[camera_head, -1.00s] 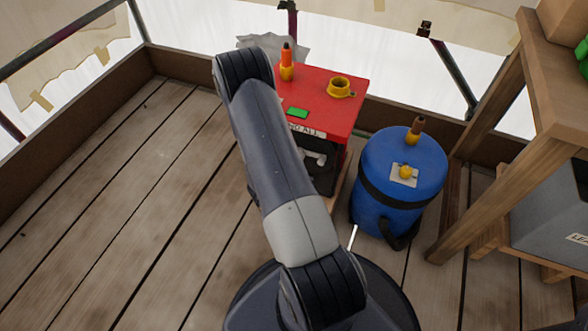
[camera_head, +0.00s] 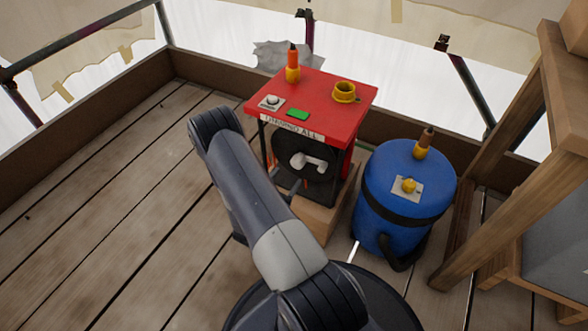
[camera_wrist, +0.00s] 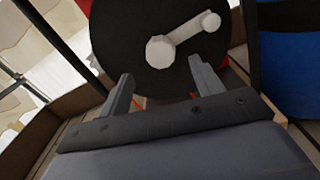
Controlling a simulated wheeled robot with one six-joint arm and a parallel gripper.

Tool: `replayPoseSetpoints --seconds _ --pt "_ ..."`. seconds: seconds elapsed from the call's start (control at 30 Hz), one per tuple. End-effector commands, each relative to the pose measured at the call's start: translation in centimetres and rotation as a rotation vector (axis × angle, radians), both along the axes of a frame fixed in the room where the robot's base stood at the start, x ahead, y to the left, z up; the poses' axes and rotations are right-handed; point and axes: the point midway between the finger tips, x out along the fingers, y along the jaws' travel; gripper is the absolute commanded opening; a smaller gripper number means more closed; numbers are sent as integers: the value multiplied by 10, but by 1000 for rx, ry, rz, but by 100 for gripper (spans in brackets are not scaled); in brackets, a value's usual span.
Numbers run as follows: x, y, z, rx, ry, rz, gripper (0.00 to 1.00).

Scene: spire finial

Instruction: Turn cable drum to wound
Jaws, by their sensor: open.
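The cable drum (camera_head: 290,168) is a dark round disc under the red-topped stand (camera_head: 320,92), whose front label reads "UNWIND ALL". A white crank (camera_head: 308,161) sits on the drum's face. In the wrist view the black drum face (camera_wrist: 130,35) fills the upper middle, and its pale crank (camera_wrist: 185,36) runs from the hub up to the right to a round knob. My gripper (camera_wrist: 160,75) is open and empty, its two fingers apart just below the hub; I see no contact.
On the red top are an orange-tipped yellow object (camera_head: 293,65), a yellow ring (camera_head: 344,92), a green block (camera_head: 298,114) and a white knob on a plate (camera_head: 270,101). A blue barrel (camera_head: 400,200) stands close at right, beside a wooden shelf frame (camera_head: 510,170). Floorboards at left are clear.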

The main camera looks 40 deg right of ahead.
Motion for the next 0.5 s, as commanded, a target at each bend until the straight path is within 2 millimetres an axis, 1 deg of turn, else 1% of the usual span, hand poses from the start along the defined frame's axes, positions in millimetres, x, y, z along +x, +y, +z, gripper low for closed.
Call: replayPoseSetpoints --seconds 0.03,0.2,0.33,0.5 --pt "2 -10 -1 -2 -2 -5 62" --pt "13 -35 -1 -1 -1 -4 62" --pt "20 -48 -1 -1 -2 -2 62" --pt "23 -56 0 0 0 0 62"
